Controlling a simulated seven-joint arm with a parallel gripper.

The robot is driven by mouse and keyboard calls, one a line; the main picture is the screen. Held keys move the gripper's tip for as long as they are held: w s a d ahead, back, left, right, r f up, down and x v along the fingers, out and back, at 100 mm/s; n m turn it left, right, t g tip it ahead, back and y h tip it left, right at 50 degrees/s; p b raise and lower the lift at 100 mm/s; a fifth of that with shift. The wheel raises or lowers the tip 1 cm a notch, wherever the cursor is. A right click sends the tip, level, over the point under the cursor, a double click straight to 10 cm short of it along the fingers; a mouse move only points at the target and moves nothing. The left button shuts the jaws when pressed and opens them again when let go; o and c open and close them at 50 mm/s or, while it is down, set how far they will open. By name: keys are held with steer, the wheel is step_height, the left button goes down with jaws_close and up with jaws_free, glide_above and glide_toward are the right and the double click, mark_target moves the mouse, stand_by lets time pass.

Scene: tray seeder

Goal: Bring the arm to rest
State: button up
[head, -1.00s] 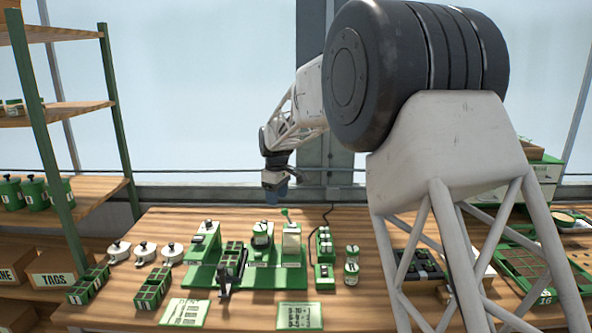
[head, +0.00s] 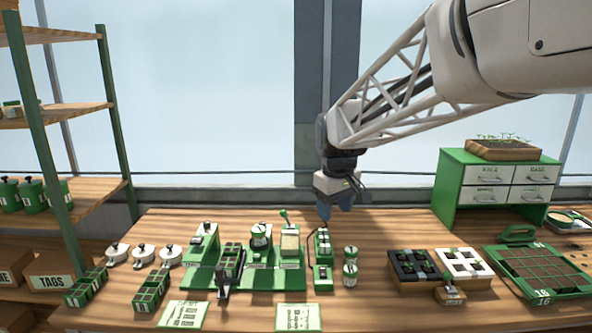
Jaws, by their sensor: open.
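My gripper (head: 335,212) hangs from my arm above the back of the wooden bench, pointing down, with its blue fingertips lowest. It is open, and nothing shows between its fingers. It is behind and a little right of the green tray seeder (head: 245,272). From this angle the gripper overlaps nothing on the bench, and its height above the wood is hard to tell. The seeder holds a seedling tray (head: 229,258) at its left part and a lever with a green knob (head: 284,214) at its right.
Further right are a black cell tray (head: 413,266), a white one (head: 463,263) and a large soil tray (head: 540,270). A drawer cabinet (head: 497,182) stands behind. Two cards (head: 298,317) lie in front.

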steer(key=s+d+f+m, duration=0.2)
steer(key=s+d, duration=0.1)
steer(key=s, duration=0.7)
steer(key=s+d+f+m, duration=0.2)
steer(key=s+d, duration=0.1)
steer(key=s, duration=0.8)
steer(key=s+d+f+m+t, duration=0.1)
steer(key=s+d+f+m, duration=0.2)
steer(key=s, duration=0.8)
steer(key=shift+d, duration=0.25)
